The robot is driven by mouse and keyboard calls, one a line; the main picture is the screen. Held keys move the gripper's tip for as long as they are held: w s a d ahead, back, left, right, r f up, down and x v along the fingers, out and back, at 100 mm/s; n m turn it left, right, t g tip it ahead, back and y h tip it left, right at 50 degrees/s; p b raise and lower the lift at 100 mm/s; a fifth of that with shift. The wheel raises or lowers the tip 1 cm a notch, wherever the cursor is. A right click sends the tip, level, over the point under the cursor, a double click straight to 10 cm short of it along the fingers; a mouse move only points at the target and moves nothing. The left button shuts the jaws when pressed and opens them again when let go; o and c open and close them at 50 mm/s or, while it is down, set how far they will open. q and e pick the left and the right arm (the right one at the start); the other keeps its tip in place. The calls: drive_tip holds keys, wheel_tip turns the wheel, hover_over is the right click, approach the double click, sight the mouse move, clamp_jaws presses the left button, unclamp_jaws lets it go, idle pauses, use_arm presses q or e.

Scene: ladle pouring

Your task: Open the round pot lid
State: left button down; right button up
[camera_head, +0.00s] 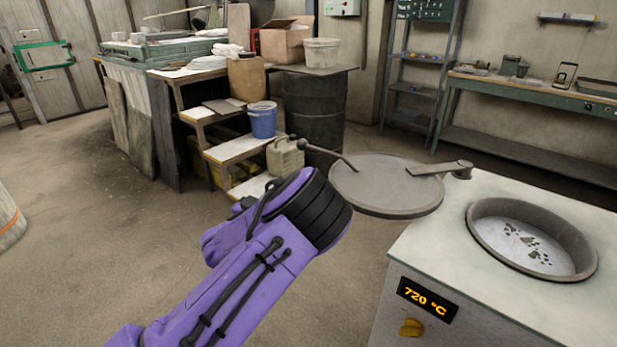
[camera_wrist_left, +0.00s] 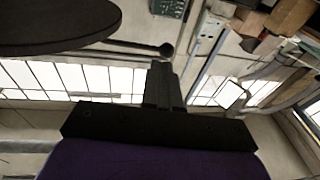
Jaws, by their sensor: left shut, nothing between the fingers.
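The round grey pot lid (camera_head: 385,187) is swung clear of the pot and hangs out past the furnace's left edge. Its pivot arm (camera_head: 440,168) joins it to the furnace top. The round pot opening (camera_head: 533,240) is uncovered, with a grey surface and dark flecks inside. The lid's handle (camera_head: 325,152) sticks out left and ends in a dark ball. The lid (camera_wrist_left: 50,22) and ball (camera_wrist_left: 166,49) also show in the left wrist view. My left gripper (camera_wrist_left: 160,68) is shut and empty, its tips close below the ball there; contact is unclear. In the head view my wrist hides its fingers.
The furnace top (camera_head: 430,235) is pale, with a 720 °C display (camera_head: 427,299) on its front. Behind the lid stand a dark drum (camera_head: 313,110), a jerrycan (camera_head: 285,157) and a blue bucket (camera_head: 262,120) on steps.

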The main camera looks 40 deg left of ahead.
sight(312, 149)
use_arm(q)
drive_tip(key=shift+m+t+h, duration=0.4)
drive_tip(key=shift+m+h, duration=0.1)
drive_tip(key=shift+h, duration=0.2)
drive_tip(key=w+r+p, duration=0.1)
drive_tip(key=w+r, duration=0.1)
drive_tip(key=w, duration=0.2)
drive_tip(key=w+r+p, duration=0.1)
drive_tip(key=w+r, duration=0.1)
drive_tip(key=w, duration=0.2)
drive_tip(key=w+r+p, duration=0.1)
drive_tip(key=w, duration=0.4)
drive_tip(key=shift+d+r, duration=0.1)
drive_tip(key=shift+r, duration=0.3)
drive_tip(key=shift+w, duration=0.75)
use_arm(e)
wheel_tip(312, 149, up, 2)
drive_tip(key=shift+s+r, duration=0.1)
drive_tip(key=shift+r, duration=0.15)
